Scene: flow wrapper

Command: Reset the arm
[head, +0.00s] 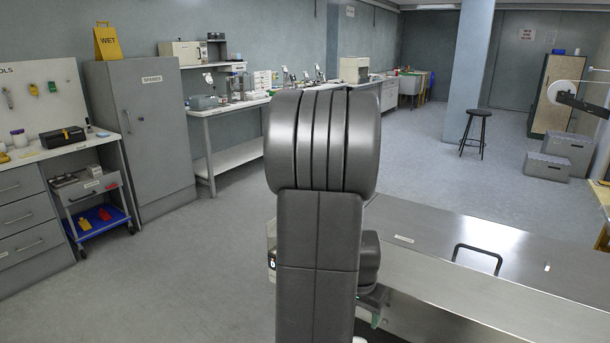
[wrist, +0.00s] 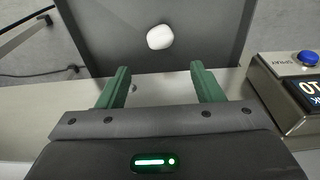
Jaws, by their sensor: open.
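My gripper (wrist: 160,88) shows in the wrist view with its two green fingers spread apart and nothing between them. A white rounded object (wrist: 160,37) lies on a dark grey surface (wrist: 100,30) beyond the fingertips, apart from them. In the head view my own grey arm stands upright in the middle and hides much of what is behind it. Only a small green part near the arm's lower right shows there, and the fingers cannot be made out.
A steel bench top (head: 470,250) with a black handle (head: 477,258) spans the lower right. A control box with a blue button (wrist: 307,57) is right of my gripper. A grey cabinet (head: 145,130) and workbenches line the left wall.

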